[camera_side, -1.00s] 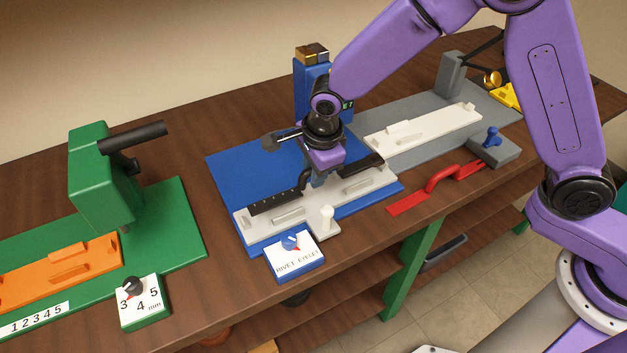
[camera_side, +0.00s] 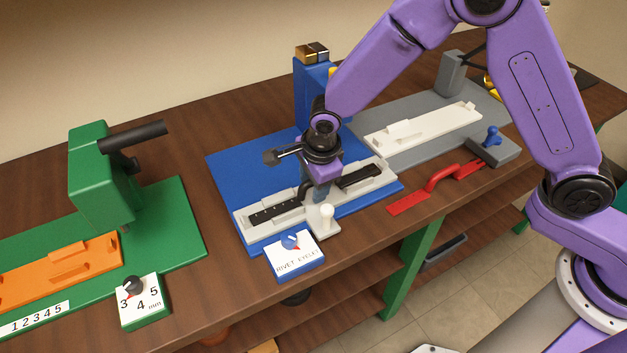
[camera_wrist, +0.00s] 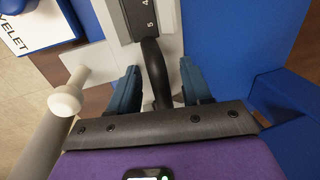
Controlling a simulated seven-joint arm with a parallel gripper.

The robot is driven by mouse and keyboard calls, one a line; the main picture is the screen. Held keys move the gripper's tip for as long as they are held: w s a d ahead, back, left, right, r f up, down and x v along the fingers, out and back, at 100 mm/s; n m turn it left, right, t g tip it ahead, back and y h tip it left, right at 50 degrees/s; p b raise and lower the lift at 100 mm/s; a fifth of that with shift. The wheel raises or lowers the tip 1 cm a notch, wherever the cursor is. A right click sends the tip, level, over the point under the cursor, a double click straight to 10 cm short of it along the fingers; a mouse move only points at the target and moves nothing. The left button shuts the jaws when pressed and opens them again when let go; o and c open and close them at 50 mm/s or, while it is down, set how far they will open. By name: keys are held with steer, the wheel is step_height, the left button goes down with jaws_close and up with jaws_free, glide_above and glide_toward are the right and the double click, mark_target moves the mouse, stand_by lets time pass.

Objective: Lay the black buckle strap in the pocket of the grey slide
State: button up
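The black buckle strap (camera_side: 273,213) lies along the light grey slide (camera_side: 243,229), between its low raised walls. Its marked flat part is at the left, and its other dark end (camera_side: 358,177) is at the right. The raised curved middle is partly hidden by my gripper (camera_side: 318,190). In the wrist view, my gripper (camera_wrist: 161,88) has its two blue fingers apart on either side of the strap's curved part (camera_wrist: 154,68). A gap shows at the right finger. The strap's numbered part (camera_wrist: 139,18) runs away at the top over the slide (camera_wrist: 92,62).
The slide sits on a blue base (camera_side: 240,165) with a blue column behind. Its pale knob (camera_side: 326,214) stands at the front near the dial box (camera_side: 294,258). A green press (camera_side: 100,180) is at the left.

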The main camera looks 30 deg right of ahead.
steer(key=v, duration=1.2)
steer(key=shift+r, duration=0.2)
steer(key=s+d+r+n+g, duration=0.2)
steer(key=s+d+n, duration=2.1)
steer(key=n, duration=0.7)
steer(key=s, duration=0.3)
steer(key=shift+n, duration=0.3)
steer(key=shift+o, duration=0.4)
steer(key=shift+r, duration=0.15)
